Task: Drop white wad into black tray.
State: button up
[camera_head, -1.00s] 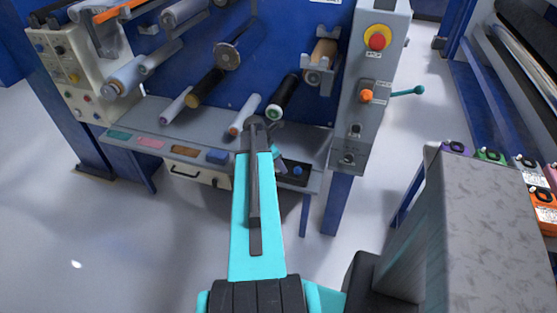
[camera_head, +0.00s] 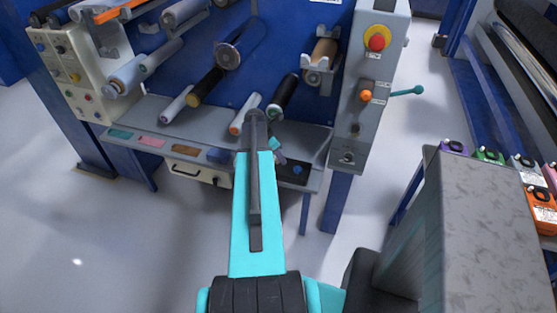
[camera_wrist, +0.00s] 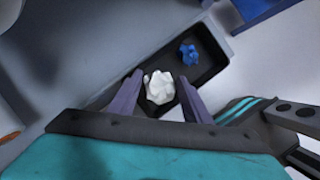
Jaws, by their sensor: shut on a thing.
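The white wad (camera_wrist: 160,87) is a crumpled lump between the two fingers of my gripper (camera_wrist: 160,92) in the wrist view. My gripper is shut on it. The black tray (camera_wrist: 211,68) lies behind and below the wad in that view, and a blue wad (camera_wrist: 188,54) lies in its far end. How high the white wad is above the tray I cannot tell. In the head view my arm hides the wad and part of the black tray (camera_head: 285,177), which is set in the machine's front shelf.
The grey shelf (camera_head: 225,139) runs along the machine, with rollers above it. Coloured pads sit along its front edge. A grey post (camera_head: 372,100) with a red button stands right of the tray. Coloured boxes (camera_head: 490,155) lie farther right.

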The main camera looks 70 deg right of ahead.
aim_at(278, 162)
jog(key=shift+f+p, duration=0.55)
jog(key=shift+f, duration=1.1)
jog(key=shift+f, duration=0.6)
jog(key=o, duration=0.8)
jog(key=shift+r, duration=0.1)
jog(key=shift+r, duration=0.55)
jog(key=shift+b+v, duration=1.35)
jog(key=shift+v, duration=4.65)
jog(key=shift+f, duration=0.1)
